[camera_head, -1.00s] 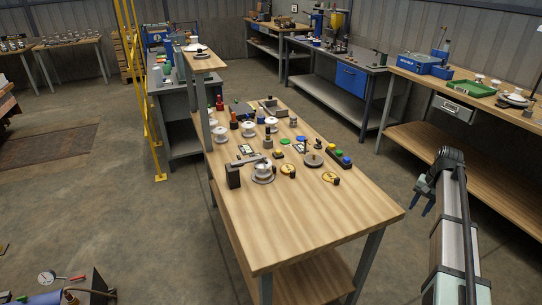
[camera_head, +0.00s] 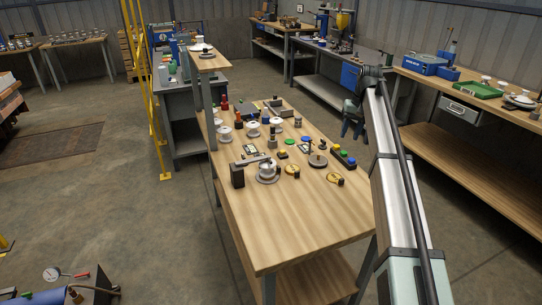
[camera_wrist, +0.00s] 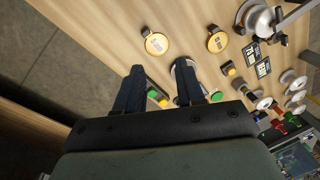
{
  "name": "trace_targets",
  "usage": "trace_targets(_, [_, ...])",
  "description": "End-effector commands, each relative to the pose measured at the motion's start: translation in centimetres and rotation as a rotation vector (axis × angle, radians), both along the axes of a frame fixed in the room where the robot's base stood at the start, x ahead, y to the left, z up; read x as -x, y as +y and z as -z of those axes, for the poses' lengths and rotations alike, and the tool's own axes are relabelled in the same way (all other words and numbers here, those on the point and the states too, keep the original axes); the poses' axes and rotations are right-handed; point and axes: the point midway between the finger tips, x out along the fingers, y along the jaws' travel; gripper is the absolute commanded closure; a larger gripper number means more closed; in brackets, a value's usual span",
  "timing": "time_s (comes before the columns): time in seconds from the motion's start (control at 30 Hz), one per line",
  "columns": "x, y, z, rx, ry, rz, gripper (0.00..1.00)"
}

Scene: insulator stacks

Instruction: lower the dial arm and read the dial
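A dark post (camera_head: 237,176) stands on the wooden table, with a grey arm (camera_head: 253,159) reaching from its top to the right over a white insulator (camera_head: 268,170) on a round base. This looks like the dial arm; I cannot make out a dial face on it. In the wrist view the insulator (camera_wrist: 258,19) is at the upper right, with the arm (camera_wrist: 296,17) beside it. My gripper (camera_head: 352,122) is above the table's right side, well apart from the dial arm. In the wrist view my gripper (camera_wrist: 160,72) is open, with nothing between its fingertips.
Two yellow discs (camera_head: 292,171) (camera_head: 333,179), a black box with coloured buttons (camera_head: 343,156) and a dark round base with a post (camera_head: 317,158) are nearby. More white insulators (camera_head: 225,133) stand behind. The table's front half (camera_head: 290,225) is clear.

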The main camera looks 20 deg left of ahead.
Motion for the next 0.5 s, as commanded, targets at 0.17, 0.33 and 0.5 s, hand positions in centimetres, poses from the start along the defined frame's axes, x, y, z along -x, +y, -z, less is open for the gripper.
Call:
trace_targets(0.17, [1.0,10.3,-0.5,0.0,0.005,-0.189,0.62])
trace_targets(0.33, [3.0,18.4,-0.7,0.0,0.01,-0.345,0.62])
trace_targets(0.5, [4.8,23.7,-0.9,0.0,0.011,-0.449,0.62])
